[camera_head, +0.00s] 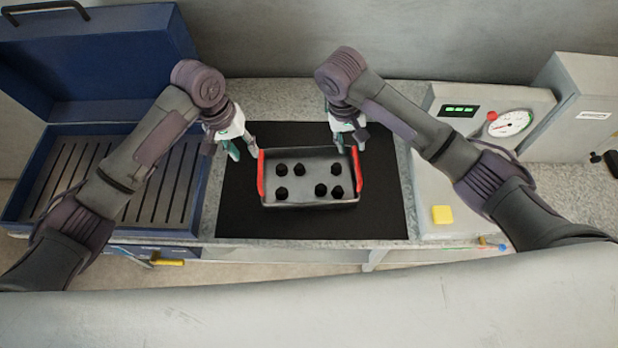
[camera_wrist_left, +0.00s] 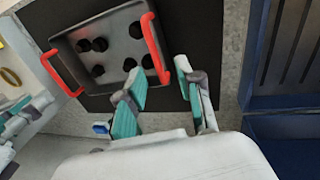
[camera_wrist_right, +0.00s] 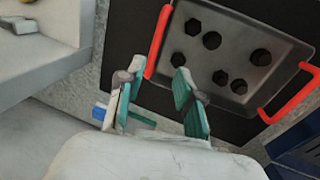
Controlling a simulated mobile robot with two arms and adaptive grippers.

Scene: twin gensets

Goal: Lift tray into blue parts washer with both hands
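The grey tray (camera_head: 310,178) with red end handles lies on a black mat (camera_head: 385,215) and holds several black parts. The blue parts washer (camera_head: 75,170) stands at the left with its lid up and a slatted floor inside. My left gripper (camera_head: 243,151) is open and empty at the tray's left red handle (camera_wrist_left: 154,50), just short of it in the left wrist view (camera_wrist_left: 165,85). My right gripper (camera_head: 348,145) is open and empty close to the right red handle (camera_wrist_right: 158,42), and its fingers show in the right wrist view (camera_wrist_right: 155,90). Neither gripper holds the tray.
A grey machine with a dial gauge (camera_head: 510,123), a green display and a yellow button (camera_head: 442,214) stands right of the mat. A grey box (camera_head: 580,105) stands further right. The washer's near-right wall (camera_head: 195,215) rises between mat and washer.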

